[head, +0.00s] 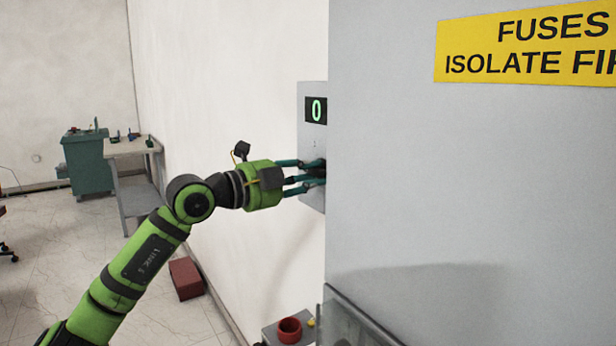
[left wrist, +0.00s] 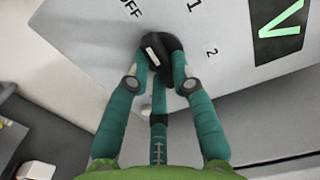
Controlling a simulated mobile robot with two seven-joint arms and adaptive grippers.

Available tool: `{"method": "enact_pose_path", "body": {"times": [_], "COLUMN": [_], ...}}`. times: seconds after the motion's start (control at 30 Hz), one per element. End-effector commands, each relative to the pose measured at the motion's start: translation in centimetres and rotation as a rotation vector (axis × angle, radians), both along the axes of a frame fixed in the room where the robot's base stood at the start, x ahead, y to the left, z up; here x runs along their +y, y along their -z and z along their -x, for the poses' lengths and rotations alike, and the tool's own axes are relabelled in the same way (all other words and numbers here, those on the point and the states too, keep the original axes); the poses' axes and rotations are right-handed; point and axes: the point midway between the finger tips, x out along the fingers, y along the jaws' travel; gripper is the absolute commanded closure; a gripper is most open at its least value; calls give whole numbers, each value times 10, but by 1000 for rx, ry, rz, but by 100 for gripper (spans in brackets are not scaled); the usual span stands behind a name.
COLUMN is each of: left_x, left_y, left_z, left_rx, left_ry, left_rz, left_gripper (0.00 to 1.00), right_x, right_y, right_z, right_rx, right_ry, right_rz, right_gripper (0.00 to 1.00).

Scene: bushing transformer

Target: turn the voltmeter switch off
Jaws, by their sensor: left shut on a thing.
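The fingers hide part of the knob. My right gripper is not in view.
The large grey cabinet (head: 450,200) with a yellow fuse warning sign (head: 530,42) fills the right. A red box (head: 186,278) lies on the floor by the wall. A bench (head: 134,146) is far left.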

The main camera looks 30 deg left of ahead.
Motion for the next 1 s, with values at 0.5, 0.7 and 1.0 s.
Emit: {"method": "enact_pose_path", "body": {"times": [0.5, 0.7, 1.0], "left_x": [-1, 0, 0], "left_y": [-1, -1, 0], "left_z": [0, 0, 0], "left_rx": [24, 24, 24], "left_ry": [1, 1, 1], "left_rz": [61, 61, 60], "left_gripper": [100, 68, 52], "right_x": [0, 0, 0], "right_y": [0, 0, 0], "right_z": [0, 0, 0], "right_rx": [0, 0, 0], "right_ry": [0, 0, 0], "right_rz": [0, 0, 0], "right_gripper": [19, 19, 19]}}
